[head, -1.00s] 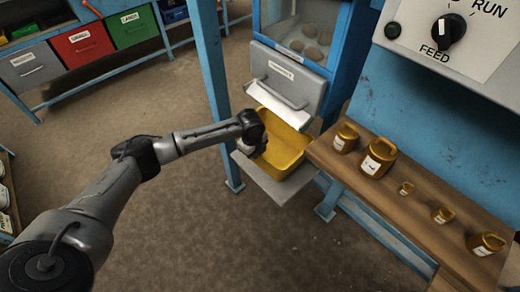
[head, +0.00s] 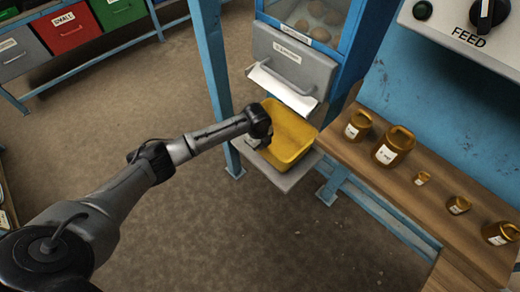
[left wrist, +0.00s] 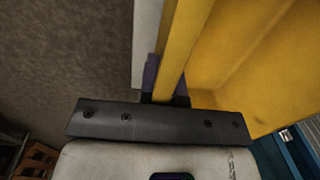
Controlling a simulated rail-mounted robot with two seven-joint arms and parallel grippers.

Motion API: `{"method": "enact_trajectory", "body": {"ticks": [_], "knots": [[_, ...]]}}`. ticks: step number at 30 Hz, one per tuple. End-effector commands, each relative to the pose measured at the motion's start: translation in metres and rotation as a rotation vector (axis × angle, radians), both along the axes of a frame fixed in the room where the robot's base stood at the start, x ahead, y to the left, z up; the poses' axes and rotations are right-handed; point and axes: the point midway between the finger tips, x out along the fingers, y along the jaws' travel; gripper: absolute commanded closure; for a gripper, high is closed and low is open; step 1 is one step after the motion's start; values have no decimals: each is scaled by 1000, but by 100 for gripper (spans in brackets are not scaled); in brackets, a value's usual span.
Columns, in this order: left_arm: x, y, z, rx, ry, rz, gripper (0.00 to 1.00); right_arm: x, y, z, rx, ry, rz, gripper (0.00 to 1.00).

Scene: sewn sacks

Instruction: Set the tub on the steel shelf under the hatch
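The yellow tub (head: 290,143) is upright on or just above the steel shelf (head: 287,182), under the grey hatch (head: 290,62). I cannot tell whether its base touches the shelf. My left gripper (head: 262,143) is at the tub's left rim. In the left wrist view the tub wall (left wrist: 180,50) runs between the fingers of my left gripper (left wrist: 165,85), which appear closed against it. My right gripper is not in view.
A blue post (head: 209,60) rises just left of the hatch. Red (head: 67,28) and other coloured bins stand at the upper left. The floor in front is clear.

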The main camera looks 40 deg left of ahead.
Motion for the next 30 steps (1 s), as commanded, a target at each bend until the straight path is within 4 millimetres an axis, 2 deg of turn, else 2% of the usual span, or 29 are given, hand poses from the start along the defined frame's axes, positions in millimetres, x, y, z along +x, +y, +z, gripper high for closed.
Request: {"method": "enact_trajectory", "body": {"ticks": [1,4,17,26,30], "knots": [[0,0,-13,-1,-1,0,100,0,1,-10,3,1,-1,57],[0,-1,-23,-1,-1,-1,100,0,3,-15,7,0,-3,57],[0,0,-25,0,-2,-1,100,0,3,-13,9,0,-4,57],[0,0,-27,0,0,-1,70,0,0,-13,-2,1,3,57],[0,0,-26,0,0,-1,70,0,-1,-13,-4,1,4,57]]}}
